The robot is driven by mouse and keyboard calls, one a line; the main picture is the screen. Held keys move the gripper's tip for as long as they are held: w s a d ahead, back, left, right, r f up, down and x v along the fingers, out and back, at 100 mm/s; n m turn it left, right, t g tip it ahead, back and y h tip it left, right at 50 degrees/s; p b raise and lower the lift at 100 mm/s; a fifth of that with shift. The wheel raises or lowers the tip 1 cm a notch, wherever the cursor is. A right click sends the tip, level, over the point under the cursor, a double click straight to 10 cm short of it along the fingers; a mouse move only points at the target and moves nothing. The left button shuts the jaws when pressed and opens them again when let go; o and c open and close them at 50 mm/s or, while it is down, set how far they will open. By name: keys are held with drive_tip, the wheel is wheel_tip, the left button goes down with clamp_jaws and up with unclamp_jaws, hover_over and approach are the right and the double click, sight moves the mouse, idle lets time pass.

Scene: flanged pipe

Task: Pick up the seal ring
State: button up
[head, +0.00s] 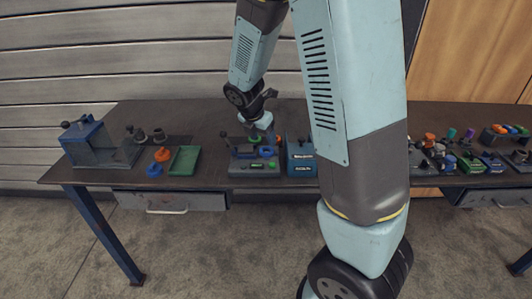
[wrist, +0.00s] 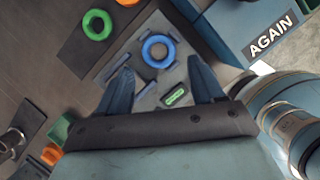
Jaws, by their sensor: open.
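A blue ring (wrist: 143,50) lies on a grey fixture plate (wrist: 133,50); in the wrist view it sits just beyond and between the fingertips. A green ring (wrist: 86,26) lies on a dark mat farther left. An orange ring (wrist: 128,2) is cut off at the top edge. Which of these is the seal ring, I cannot tell. My gripper (wrist: 160,68) is open and empty, pointing down over the fixture. In the head view my gripper (head: 263,122) hangs above the grey fixture (head: 253,170), and the rings there are small and partly hidden.
A blue box (head: 301,158), lettered "AGAIN" in the wrist view, stands right of the fixture. Left are a green tray (head: 185,160), orange and blue parts (head: 155,170) and a blue bracket (head: 90,142). Several small parts (head: 445,160) crowd the right. My arm hides part of the table.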

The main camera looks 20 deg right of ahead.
sight(267, 149)
drive_tip(key=shift+x, duration=3.2)
drive_tip(key=shift+w, duration=0.15)
drive_tip(key=c, duration=0.8)
drive_tip(key=shift+r, duration=0.1)
drive_tip(key=shift+a+r, duration=0.1)
drive_tip(key=shift+r, duration=0.1)
wheel_tip(267, 149, up, 2)
drive_tip(key=shift+r, duration=0.1)
drive_tip(key=s+a+r, duration=0.3)
drive_tip(key=s+r, duration=1)
drive_tip(key=shift+s, duration=0.3)
